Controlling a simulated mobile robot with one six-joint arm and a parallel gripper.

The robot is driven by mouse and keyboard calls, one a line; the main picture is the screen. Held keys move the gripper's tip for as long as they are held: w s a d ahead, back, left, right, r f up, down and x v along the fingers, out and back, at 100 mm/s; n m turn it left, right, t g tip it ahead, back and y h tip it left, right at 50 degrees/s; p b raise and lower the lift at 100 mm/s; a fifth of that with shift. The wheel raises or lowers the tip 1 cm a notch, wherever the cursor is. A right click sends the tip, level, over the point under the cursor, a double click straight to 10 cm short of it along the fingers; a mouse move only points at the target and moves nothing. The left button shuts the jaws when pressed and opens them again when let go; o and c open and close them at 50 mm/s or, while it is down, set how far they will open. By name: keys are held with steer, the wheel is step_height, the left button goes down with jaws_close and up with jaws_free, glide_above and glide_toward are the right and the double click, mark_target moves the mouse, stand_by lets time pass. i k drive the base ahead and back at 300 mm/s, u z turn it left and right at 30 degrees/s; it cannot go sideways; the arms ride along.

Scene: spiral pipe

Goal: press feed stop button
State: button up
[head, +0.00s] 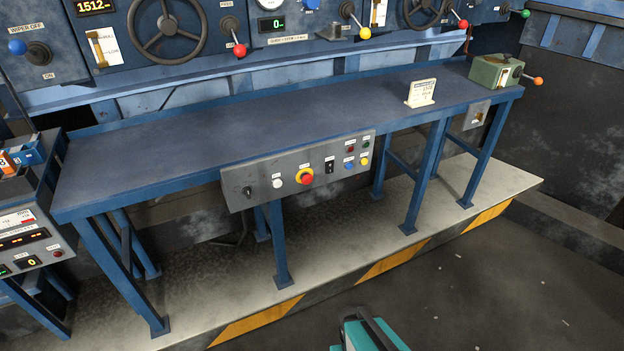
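A grey control panel (240,190) is fixed to the front edge of the blue workbench. No gripper fingers show; only a teal and black part of mine is at the bottom edge.
The bench top (200,140) is mostly clear, with a small sign (421,93) and a green box (496,72) toward the right. Levers and handwheels line the wall panel behind. Another console (30,240) stands left. A striped platform edge (390,262) runs before the bench.

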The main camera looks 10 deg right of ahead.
mark_target(307, 178)
steer(key=z, duration=0.3)
steer(key=k, duration=0.6)
steer(key=z, duration=0.95)
steer(key=k, duration=0.85)
steer(key=z, duration=0.35)
steer(key=i, duration=1)
steer(key=u, duration=0.8)
steer(key=i, duration=0.6)
steer(key=u, duration=0.8)
steer(key=i, duration=0.55)
steer(key=u, duration=0.15)
